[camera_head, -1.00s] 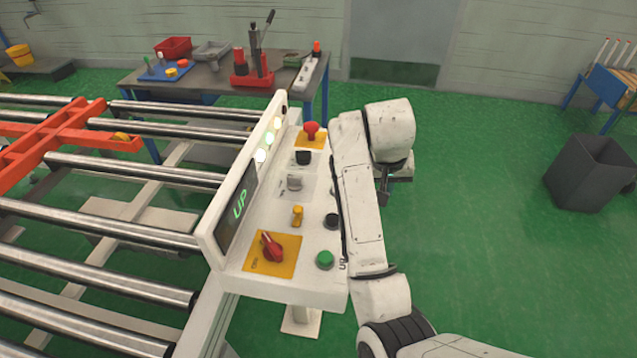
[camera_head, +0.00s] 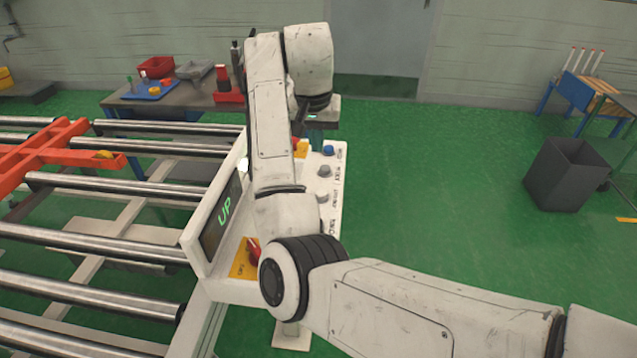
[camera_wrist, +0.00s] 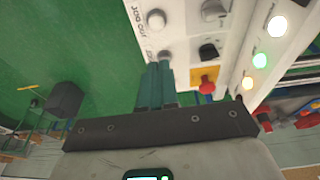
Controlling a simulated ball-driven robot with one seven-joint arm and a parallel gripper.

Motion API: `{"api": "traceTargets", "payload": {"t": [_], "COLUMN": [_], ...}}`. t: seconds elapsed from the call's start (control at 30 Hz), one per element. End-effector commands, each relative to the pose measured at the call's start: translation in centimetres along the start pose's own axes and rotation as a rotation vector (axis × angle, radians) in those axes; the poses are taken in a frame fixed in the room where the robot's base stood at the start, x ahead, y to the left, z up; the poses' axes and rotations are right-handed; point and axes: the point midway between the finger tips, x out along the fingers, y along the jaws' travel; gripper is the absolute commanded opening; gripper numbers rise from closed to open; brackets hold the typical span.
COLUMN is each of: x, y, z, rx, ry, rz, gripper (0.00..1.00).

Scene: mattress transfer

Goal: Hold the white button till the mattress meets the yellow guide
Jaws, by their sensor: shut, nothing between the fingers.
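My gripper (camera_wrist: 157,68) is shut and empty in the wrist view, its teal fingers over the control panel (camera_wrist: 185,30). The fingertips are close to a pale grey button (camera_wrist: 165,55), partly covered by them; I cannot tell whether they touch it. A whitish round button (camera_wrist: 156,18) lies farther along the same row, clear of the fingers. In the head view this row shows right of my arm, with a grey button (camera_head: 324,171) beyond a whitish one (camera_head: 323,197). I see no mattress. A small yellow piece (camera_head: 104,155) sits by the red frame; whether it is the guide is unclear.
A red mushroom button (camera_wrist: 207,83) on a yellow plate and a black knob (camera_wrist: 208,50) stand beside the fingers. The panel's screen (camera_head: 223,212) reads UP. Bare rollers (camera_head: 100,240) lie left. A dark bin (camera_head: 565,175) stands right on open green floor.

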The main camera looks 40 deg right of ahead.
Motion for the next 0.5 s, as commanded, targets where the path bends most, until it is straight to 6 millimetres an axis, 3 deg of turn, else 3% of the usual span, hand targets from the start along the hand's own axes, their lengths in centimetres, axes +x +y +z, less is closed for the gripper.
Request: {"api": "traceTargets", "payload": {"t": [0.17, 0.5], "x": [0.9, 6.5], "y": [0.1, 0.1], "z": [0.0, 0.0], "rx": [0.000, -0.002], "ry": [0.001, -0.003], "rz": [0.003, 0.003], "gripper": [0.00, 0.00]}}
